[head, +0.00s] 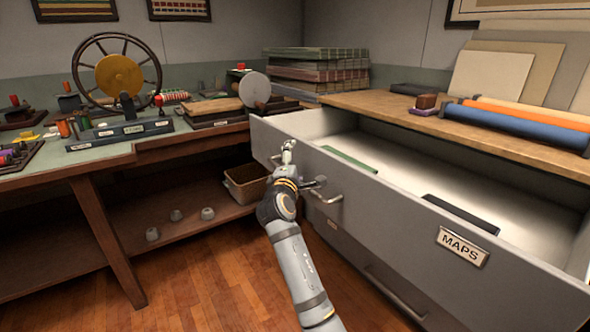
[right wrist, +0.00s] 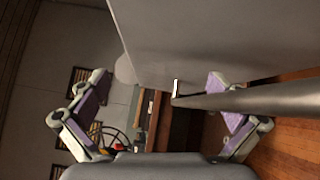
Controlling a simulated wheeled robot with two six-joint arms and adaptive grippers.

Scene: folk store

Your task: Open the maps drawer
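The maps drawer (head: 400,195) is a wide grey drawer pulled far out from the cabinet, with a "MAPS" label (head: 463,246) on its front. Its inside shows, with a green flat item (head: 349,158) and a dark flat item (head: 460,214) in it. My right gripper (head: 302,166) is at the drawer front beside its bar handle (head: 328,196). In the right wrist view its two fingers (right wrist: 158,88) are spread wide. The handle bar (right wrist: 250,101) crosses by the right finger and ends between the fingers; contact is unclear. My left gripper is out of view.
Another drawer handle (head: 395,292) is lower on the cabinet. Blue and orange rolls (head: 520,125) lie on the wooden cabinet top. A workbench (head: 120,150) with a spoked wheel stands left, a basket (head: 247,183) on its lower shelf. The wooden floor at front left is clear.

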